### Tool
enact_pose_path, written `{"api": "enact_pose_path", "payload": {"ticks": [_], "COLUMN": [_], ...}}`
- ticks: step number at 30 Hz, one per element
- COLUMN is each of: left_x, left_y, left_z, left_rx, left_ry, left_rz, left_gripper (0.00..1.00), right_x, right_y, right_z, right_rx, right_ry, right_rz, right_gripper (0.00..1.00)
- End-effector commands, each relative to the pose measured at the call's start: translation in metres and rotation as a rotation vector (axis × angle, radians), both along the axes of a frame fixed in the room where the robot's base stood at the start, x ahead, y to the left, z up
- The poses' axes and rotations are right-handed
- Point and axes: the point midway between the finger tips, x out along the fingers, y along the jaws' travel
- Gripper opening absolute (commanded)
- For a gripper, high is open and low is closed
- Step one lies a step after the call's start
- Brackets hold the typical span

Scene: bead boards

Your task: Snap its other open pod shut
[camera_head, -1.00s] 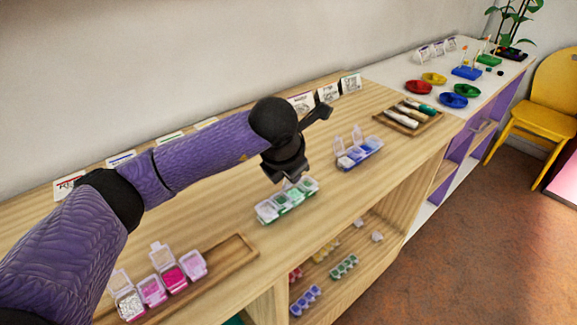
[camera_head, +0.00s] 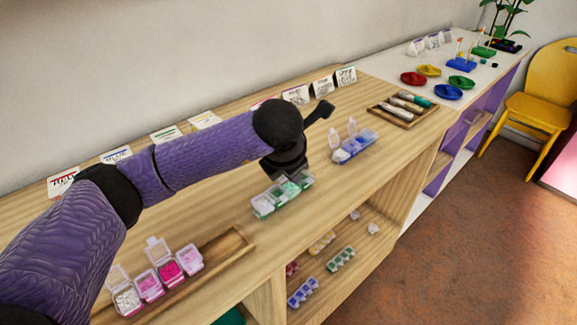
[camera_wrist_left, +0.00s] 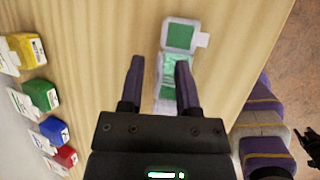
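A clear pod strip with green beads (camera_head: 264,205) lies on the wooden top, below my left gripper (camera_head: 286,176). The gripper hides part of its far side in the head view. In the left wrist view the strip (camera_wrist_left: 171,64) runs away between the fingers, with a square green pod and a pale tab at its far end. My left gripper (camera_wrist_left: 159,80) is open there, with a finger on each side of the strip and nothing visibly clamped. I cannot tell whether the fingers touch it, nor which lids are raised.
A blue strip with two raised lids (camera_head: 354,147) stands to the right. A marker tray (camera_head: 402,110) is beyond. Cards line the wall; the shelf below holds several strips.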

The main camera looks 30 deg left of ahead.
Motion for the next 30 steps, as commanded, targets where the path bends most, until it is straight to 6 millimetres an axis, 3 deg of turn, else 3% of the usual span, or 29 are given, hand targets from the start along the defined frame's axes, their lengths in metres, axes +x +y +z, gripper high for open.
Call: {"api": "enact_pose_path", "payload": {"ticks": [8,15,19,29,30], "left_x": [-0.002,-0.029,-0.041,-0.047,-0.046], "left_y": [-0.001,-0.009,-0.013,-0.014,-0.014], "left_z": [0.006,0.060,0.080,0.086,0.086], "left_rx": [-0.001,0.000,-0.001,0.000,0.000], "left_ry": [-0.002,-0.005,-0.004,0.000,0.000], "left_rz": [-0.001,-0.003,-0.001,0.001,0.001], "left_gripper": [0.41,0.41,0.41,0.41,0.45], "right_x": [0.000,0.011,0.019,0.023,0.022], "right_y": [0.005,0.007,0.009,0.014,0.014], "right_z": [0.002,0.022,0.027,0.028,0.028], "right_rx": [0.008,0.011,0.016,0.025,0.025], "right_ry": [-0.001,-0.026,-0.042,-0.053,-0.052], "right_rz": [-0.004,-0.003,-0.001,0.001,0.001], "right_gripper": [0.59,0.59,0.59,0.59,0.59]}}
